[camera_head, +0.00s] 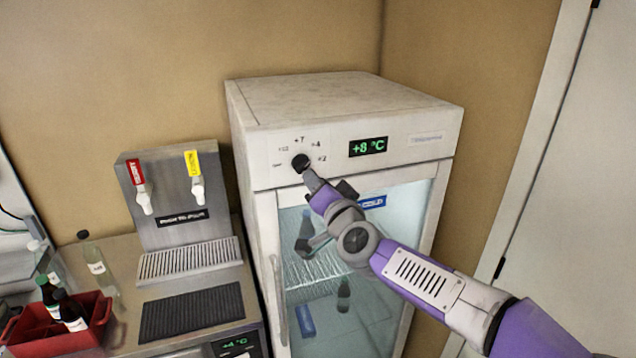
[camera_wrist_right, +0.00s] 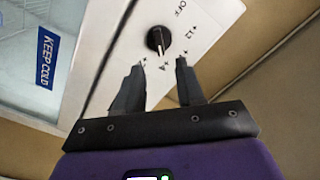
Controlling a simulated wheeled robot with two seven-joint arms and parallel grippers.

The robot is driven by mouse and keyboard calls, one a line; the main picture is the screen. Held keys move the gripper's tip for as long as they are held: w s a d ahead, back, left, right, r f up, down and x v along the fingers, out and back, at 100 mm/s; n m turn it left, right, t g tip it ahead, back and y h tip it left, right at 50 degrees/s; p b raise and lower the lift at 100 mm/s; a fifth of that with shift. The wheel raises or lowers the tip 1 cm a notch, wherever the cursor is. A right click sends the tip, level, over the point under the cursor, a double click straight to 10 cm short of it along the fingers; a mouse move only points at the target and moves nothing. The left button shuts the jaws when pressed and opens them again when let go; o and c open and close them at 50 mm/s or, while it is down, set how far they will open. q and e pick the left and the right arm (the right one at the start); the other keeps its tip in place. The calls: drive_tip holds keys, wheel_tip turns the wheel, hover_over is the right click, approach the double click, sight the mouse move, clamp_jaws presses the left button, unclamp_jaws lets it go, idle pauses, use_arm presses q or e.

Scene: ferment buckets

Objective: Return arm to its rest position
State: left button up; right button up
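My right arm (camera_head: 425,278) reaches in from the lower right of the head view. Its right gripper (camera_head: 311,178) is at the front of a white fridge (camera_head: 340,105), just below a black dial knob (camera_head: 301,162). In the right wrist view the gripper (camera_wrist_right: 160,88) has its two dark fingers spread apart with nothing between them. The knob (camera_wrist_right: 158,40) is beyond the fingertips, apart from them as far as I can tell. The fridge display (camera_head: 368,147) reads +8 °C. My left gripper is in neither view.
The fridge's glass door (camera_head: 345,290) is shut, with bottles behind it. On the left counter stand a two-tap dispenser (camera_head: 170,190), a clear bottle (camera_head: 97,265) and a red crate (camera_head: 60,338) with dark bottles. A white door (camera_head: 580,200) is at the right.

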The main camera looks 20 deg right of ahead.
wheel_tip(320, 180, down, 24)
drive_tip(key=w+a+n+g+b, duration=0.1)
drive_tip(key=w+a+n+g, duration=0.15)
drive_tip(key=g, duration=0.25)
drive_tip(key=s+a+f+n+g+y+b, duration=0.1)
drive_tip(key=s+f+g, duration=0.15)
drive_tip(key=f, duration=0.65)
drive_tip(key=s+a+f+g+y, duration=0.1)
drive_tip(key=s+f, duration=0.2)
drive_tip(key=f, duration=0.7)
drive_tip(key=s+a+f+n+g+b, duration=0.1)
drive_tip(key=s+f+g, duration=0.3)
drive_tip(key=s+f, duration=0.7)
drive_tip(key=s+a+f+n+g+y+b, duration=0.1)
drive_tip(key=s+a+f+g, duration=0.3)
drive_tip(key=s+f, duration=0.7)
drive_tip(key=s+g, duration=0.1)
drive_tip(key=s, duration=0.3)
drive_tip(key=shift+s+f+y, duration=0.3)
drive_tip(key=shift+s+f, duration=0.05)
